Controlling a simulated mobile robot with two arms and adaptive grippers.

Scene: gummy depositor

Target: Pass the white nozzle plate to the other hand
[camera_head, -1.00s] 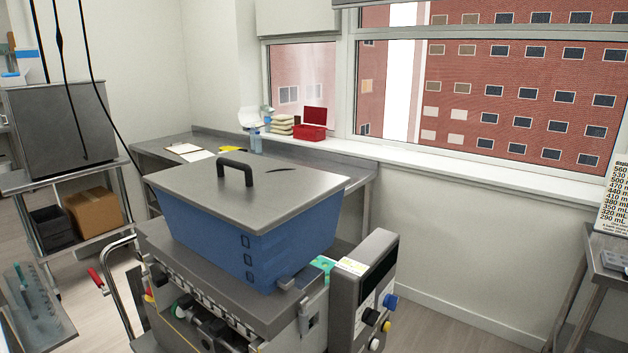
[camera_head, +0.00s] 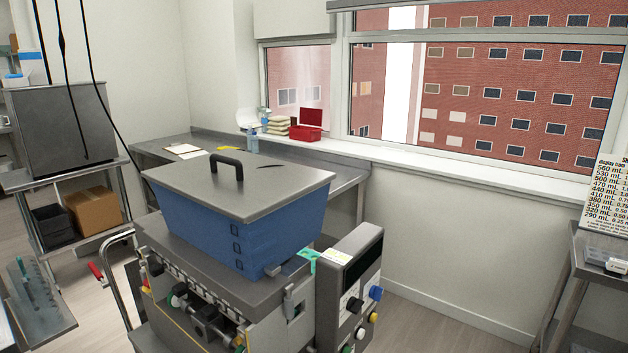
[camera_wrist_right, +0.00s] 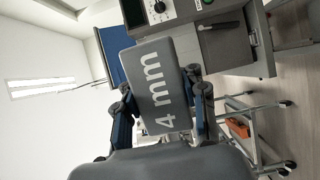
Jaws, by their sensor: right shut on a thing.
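A flat plate (camera_wrist_right: 155,58) with "4 mm" in white letters is in the right wrist view. It looks grey there rather than white. My right gripper (camera_wrist_right: 162,95) is shut on it, with a finger on each side of the plate. The plate points away from the palm toward a machine. The head view shows neither the plate nor my grippers. My left gripper is in neither view.
The depositor stands in front with a lidded blue hopper (camera_head: 235,235) and a control box (camera_head: 348,280). A back counter (camera_head: 345,172) runs under the window. A side table (camera_head: 590,262) is at the right, and a metal cart (camera_head: 60,178) at the left. Floor shows between them.

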